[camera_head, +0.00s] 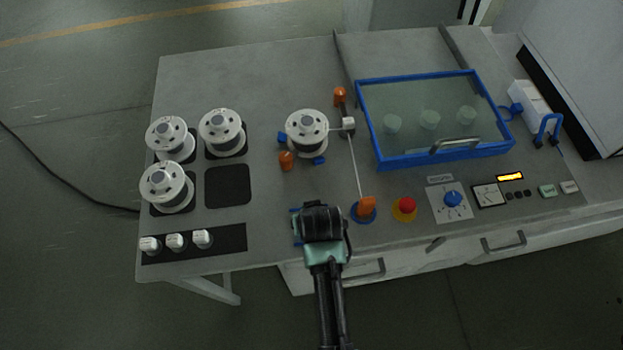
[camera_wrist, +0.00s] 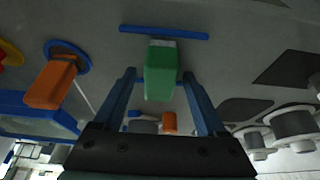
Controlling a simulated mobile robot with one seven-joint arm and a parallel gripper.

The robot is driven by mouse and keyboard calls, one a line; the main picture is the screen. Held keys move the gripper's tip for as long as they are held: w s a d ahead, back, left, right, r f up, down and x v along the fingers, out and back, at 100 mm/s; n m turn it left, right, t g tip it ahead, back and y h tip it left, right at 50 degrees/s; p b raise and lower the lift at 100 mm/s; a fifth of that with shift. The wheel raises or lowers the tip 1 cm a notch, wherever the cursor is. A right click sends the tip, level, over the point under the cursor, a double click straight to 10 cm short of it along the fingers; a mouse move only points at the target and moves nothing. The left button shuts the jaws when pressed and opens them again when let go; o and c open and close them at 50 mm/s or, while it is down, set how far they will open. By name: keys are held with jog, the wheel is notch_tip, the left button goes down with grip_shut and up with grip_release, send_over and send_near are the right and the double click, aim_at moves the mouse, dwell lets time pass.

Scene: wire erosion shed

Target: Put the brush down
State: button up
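The brush (camera_wrist: 160,76) shows in the wrist view as a green block with a grey strip at its far end. It sits between the two fingers of my gripper (camera_wrist: 159,73). A narrow gap shows on each side, so the fingers look open around it and not closed on it. A blue bar (camera_wrist: 163,32) lies on the table just beyond the brush, and some blue shows behind the brush. In the head view my gripper (camera_head: 322,224) is above the table's front edge and hides the brush. Whether the brush touches the table is unclear.
An orange-topped post on a blue ring (camera_head: 363,209) and a red button (camera_head: 404,207) stand close right of my gripper. A wire runs from the post to a spool (camera_head: 307,132). More spools (camera_head: 167,187) stand left. A blue-framed cover (camera_head: 440,163) is at right.

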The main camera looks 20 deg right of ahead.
jog(key=v, duration=1.2)
jog(key=shift+r, duration=0.15)
jog(key=w+a+r+n+t, duration=0.1)
jog(key=w+r+t, duration=0.35)
jog(key=r, duration=0.55)
jog(key=w+a+r+t+h, duration=0.1)
jog(key=w+r+t, duration=0.2)
jog(key=w+r, duration=0.45)
jog(key=w+a+r+n+t, duration=0.1)
jog(key=w+r+t, duration=0.25)
jog(key=r, duration=0.75)
jog(key=a+r+t, duration=0.2)
jog(key=r+t, duration=0.1)
jog(key=r, duration=0.5)
jog(key=a+r+t, duration=0.2)
jog(key=r, duration=0.7)
jog(key=s+a+r+t+y, duration=0.1)
jog(key=s+a+r+t, duration=0.1)
jog(key=s+r, duration=0.3)
jog(key=s+a+r+n+t, duration=0.1)
jog(key=s+r+t, duration=0.4)
jog(key=r, duration=0.6)
jog(key=shift+s+a+r+y, duration=0.35)
jog(key=shift+s+a+y, duration=0.05)
jog(key=shift+a, duration=0.25)
